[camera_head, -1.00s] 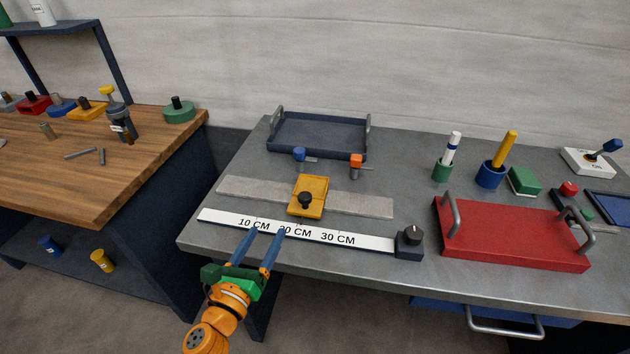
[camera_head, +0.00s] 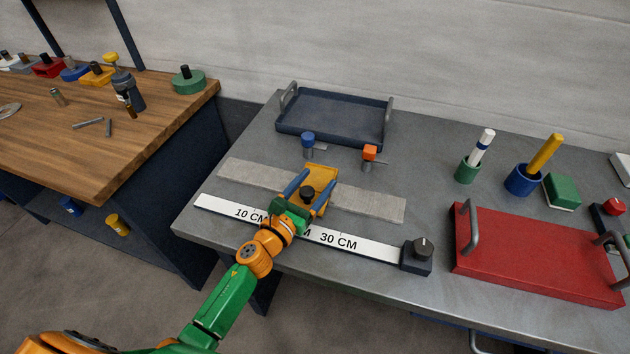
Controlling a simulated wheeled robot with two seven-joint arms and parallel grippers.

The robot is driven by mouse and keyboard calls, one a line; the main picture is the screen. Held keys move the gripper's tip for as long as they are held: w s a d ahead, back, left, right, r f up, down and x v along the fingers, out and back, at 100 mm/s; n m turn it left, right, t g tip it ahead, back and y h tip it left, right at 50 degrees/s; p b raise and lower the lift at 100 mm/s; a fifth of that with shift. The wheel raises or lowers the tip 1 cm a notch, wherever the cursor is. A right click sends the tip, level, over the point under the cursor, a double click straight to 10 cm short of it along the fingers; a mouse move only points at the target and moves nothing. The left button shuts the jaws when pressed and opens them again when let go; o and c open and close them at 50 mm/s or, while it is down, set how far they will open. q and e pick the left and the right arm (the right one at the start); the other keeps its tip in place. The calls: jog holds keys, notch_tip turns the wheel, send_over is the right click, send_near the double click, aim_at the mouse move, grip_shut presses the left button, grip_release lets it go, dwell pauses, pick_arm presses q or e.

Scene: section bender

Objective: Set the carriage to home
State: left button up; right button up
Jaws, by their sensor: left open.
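The carriage is a yellow block (camera_head: 323,173) with a black knob (camera_head: 307,193). It sits on the grey rail (camera_head: 370,204), near the middle of its length. In front of the rail lies a white scale strip (camera_head: 366,246) marked 10 CM and 30 CM; my left gripper hides the mark between them. My left gripper (camera_head: 309,187) is open, its two blue fingers over the carriage, one on each side of the knob. I cannot tell whether the fingers touch it. My right gripper is not in view.
A dark block with a black dial (camera_head: 421,247) ends the scale at right. Behind the rail stand blue (camera_head: 308,139) and orange (camera_head: 370,153) knobbed pieces and a dark tray (camera_head: 331,120). A red tray (camera_head: 535,258) with grey handles lies at right.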

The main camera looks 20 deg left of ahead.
pick_arm(q)
jog(key=shift+r, duration=0.1)
jog(key=shift+c, duration=0.7)
grip_shut()
dwell(0.6)
